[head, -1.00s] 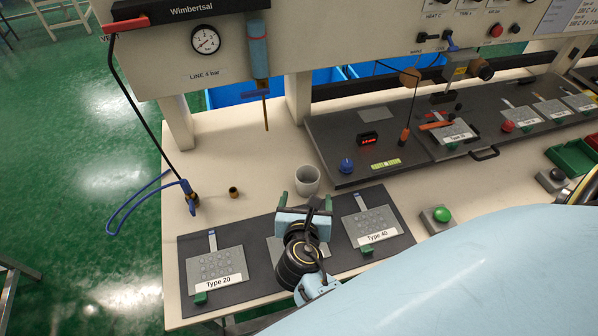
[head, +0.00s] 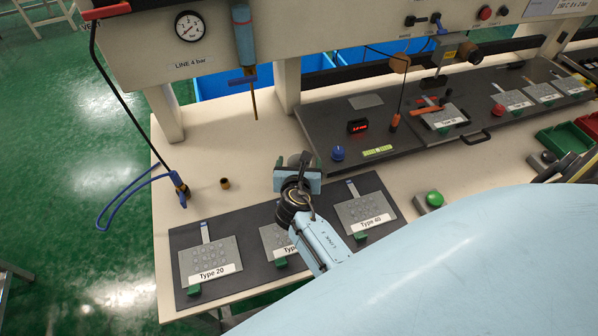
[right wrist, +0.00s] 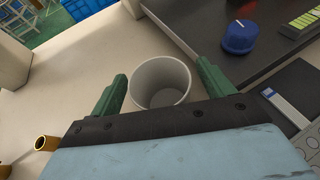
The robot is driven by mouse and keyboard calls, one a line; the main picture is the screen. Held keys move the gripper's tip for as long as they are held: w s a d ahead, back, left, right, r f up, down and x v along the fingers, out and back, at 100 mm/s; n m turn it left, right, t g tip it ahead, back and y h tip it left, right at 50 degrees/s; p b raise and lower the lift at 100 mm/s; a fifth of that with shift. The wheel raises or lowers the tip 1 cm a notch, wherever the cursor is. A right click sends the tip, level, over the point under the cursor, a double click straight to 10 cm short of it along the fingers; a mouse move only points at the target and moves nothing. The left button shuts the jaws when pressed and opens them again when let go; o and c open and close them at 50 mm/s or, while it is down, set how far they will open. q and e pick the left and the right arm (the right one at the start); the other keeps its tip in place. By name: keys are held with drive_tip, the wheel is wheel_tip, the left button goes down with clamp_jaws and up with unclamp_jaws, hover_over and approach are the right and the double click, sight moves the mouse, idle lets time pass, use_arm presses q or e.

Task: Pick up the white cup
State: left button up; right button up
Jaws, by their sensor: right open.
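The white cup (right wrist: 160,82) is upright and empty on the pale bench, seen into its mouth in the right wrist view. My right gripper (right wrist: 161,70) is open. Its green fingers stand on either side of the cup, close to its rim; I cannot tell whether they touch it. The near part of the cup is hidden by the gripper body. In the head view my right gripper (head: 298,166) covers most of the cup, which stands just behind the dark mat. My left gripper is not in view.
The dark mat (head: 250,233) with labelled keypad films lies in front. A raised dark board with a blue knob (head: 337,153) is right of the cup. A small brass fitting (head: 225,183) and a blue-handled tool (head: 180,187) are to the left. A nozzle hangs behind.

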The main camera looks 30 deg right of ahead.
drive_tip(key=c, duration=1.1)
drive_tip(key=shift+o, duration=0.2)
drive_tip(key=shift+r, duration=0.1)
